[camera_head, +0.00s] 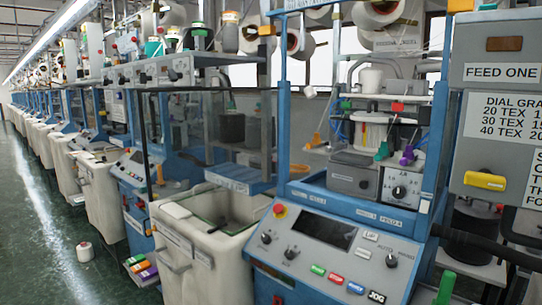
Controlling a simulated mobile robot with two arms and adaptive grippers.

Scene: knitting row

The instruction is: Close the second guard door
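A clear guard door (205,125) with a dark edge stands to the left of the nearest blue knitting machine, swung out over the beige bin. I cannot tell from this view which number this door has. The blue guard frame (284,110) of the nearest machine surrounds its knitting head (372,130). The front of that frame looks open, with no pane clearly visible across it. Neither of my grippers shows in this view.
The control panel (325,255) with coloured buttons juts out below the frame. A beige bin (180,262) stands left of it. A grey cabinet (500,130) stands close on the right. A yarn cone (85,252) lies on the green floor (40,235), where the aisle is mostly free.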

